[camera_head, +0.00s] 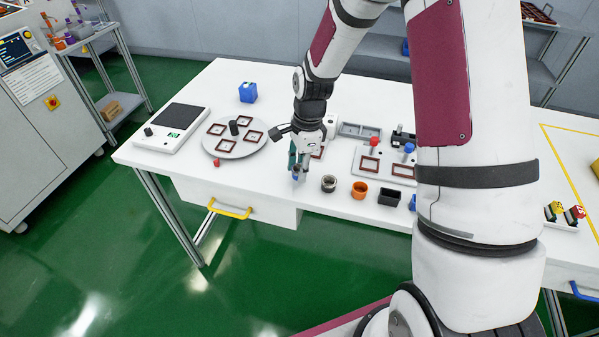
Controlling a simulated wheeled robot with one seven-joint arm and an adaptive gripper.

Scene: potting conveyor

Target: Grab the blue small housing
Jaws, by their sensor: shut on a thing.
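My gripper (297,172) points down at the front edge of the white table, left of a row of small parts. It is shut on a small blue piece, the blue small housing (296,179), which shows only a little below the fingers. The fingers hide most of it. I cannot tell whether it touches the table top. Another small blue part (413,203) stands at the right end of the row, partly hidden by my arm.
A grey metal ring (329,184), an orange cup (359,190) and a black box (389,198) stand just right of my gripper. A round plate (236,151) with red frames, a scale (160,138) and a blue container (248,92) are to the left.

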